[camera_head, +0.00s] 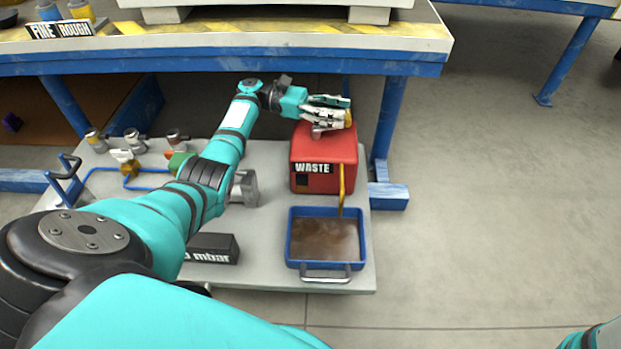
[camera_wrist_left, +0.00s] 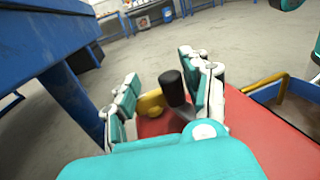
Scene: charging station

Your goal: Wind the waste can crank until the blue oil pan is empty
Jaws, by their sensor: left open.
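The red waste can (camera_head: 325,160), labelled WASTE, stands on the grey platform and also shows in the left wrist view (camera_wrist_left: 265,115). Its crank shows in the left wrist view as a black upright knob (camera_wrist_left: 173,88) with a yellow part (camera_wrist_left: 151,103) beside it. My left gripper (camera_head: 340,112) is over the top of the can, open, with the knob between its fingers (camera_wrist_left: 160,95); I cannot tell whether they touch it. The blue oil pan (camera_head: 326,268) sits in front of the can with brown oil in it. A yellow tube (camera_head: 341,190) runs from the can into the pan.
The grey platform (camera_head: 270,275) carries valves (camera_head: 125,165) at left and a black mbar box (camera_head: 212,248). The blue-edged workbench (camera_head: 230,62) overhangs the can from behind, with a leg (camera_head: 388,120) to its right. Floor (camera_head: 480,220) at right is clear.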

